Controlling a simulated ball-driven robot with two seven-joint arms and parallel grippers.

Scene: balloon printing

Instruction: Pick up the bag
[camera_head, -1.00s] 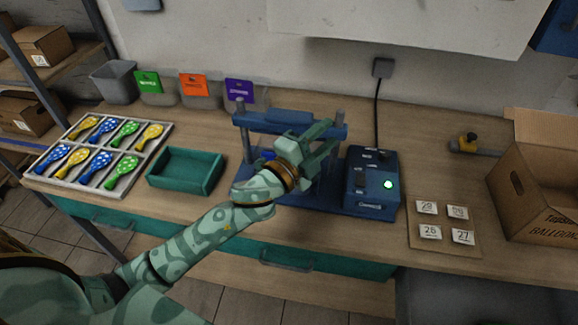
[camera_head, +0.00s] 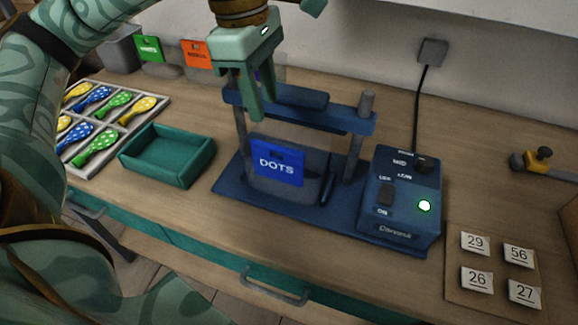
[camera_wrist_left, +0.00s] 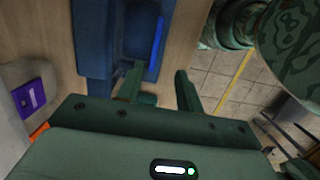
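A clear bag with a blue DOTS label (camera_head: 278,165) stands upright between the posts of the blue press (camera_head: 300,110). In the left wrist view a blue strip, seemingly the label's edge (camera_wrist_left: 157,45), shows beyond the fingers. My right gripper is not in view.
A blue control box (camera_head: 400,200) with a lit green button stands right of the press. An empty green tray (camera_head: 167,180) is to the left, beside a divided tray of balloons (camera_head: 160,100). Orange (camera_head: 195,52) and green (camera_head: 149,48) labelled bags stand at the back. Number cards (camera_head: 476,243) lie right.

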